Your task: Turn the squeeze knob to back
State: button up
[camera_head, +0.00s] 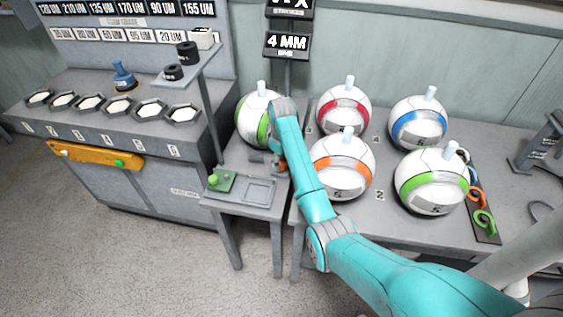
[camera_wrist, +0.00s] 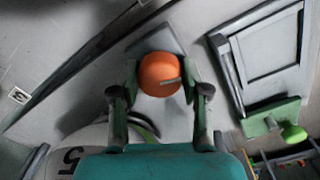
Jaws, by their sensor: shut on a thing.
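The squeeze knob is a round orange knob (camera_wrist: 159,72) in the middle of the wrist view, on a grey square plate. A short grey bar on its face points to the right in that view. My gripper (camera_wrist: 160,84) has one finger on each side of the knob and is shut on it. In the head view, a bit of the orange knob (camera_head: 284,165) shows beside my arm. My arm hides most of the gripper there.
A white ball with a green band (camera_head: 250,117) stands close behind my gripper. An orange-banded ball (camera_head: 341,168) is close on the right. A small table with a green button box (camera_head: 221,180) and a shallow tray (camera_head: 258,190) is in front. Several more balls stand right.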

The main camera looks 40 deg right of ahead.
jog(key=o, duration=1.1)
jog(key=shift+o, duration=0.2)
